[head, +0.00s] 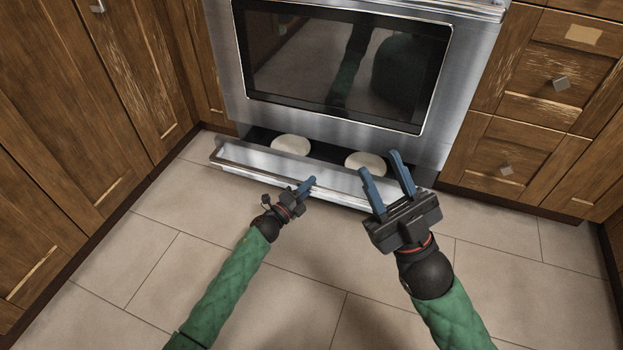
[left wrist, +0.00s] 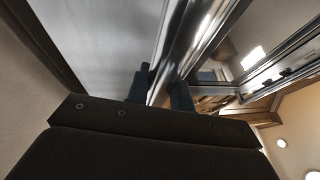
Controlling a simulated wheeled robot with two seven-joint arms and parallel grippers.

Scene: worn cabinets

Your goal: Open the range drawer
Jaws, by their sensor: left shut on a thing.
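The range drawer (head: 240,157) under the oven is pulled part way out, and its dark inside shows behind the steel front. Two pale round things lie in it, one on the left (head: 291,145) and one on the right (head: 365,163). My left gripper (head: 308,184) is at the drawer front, near its middle. It is shut on the drawer's top edge or handle; the left wrist view shows its fingers (left wrist: 160,88) on either side of a long metal bar (left wrist: 190,50). My right gripper (head: 387,176) is open and empty, above the right part of the drawer front.
The oven door (head: 340,65) above the drawer is closed. Worn wooden cabinets stand on the left (head: 90,90) and the right (head: 545,110). The tiled floor (head: 300,290) in front of the drawer is clear.

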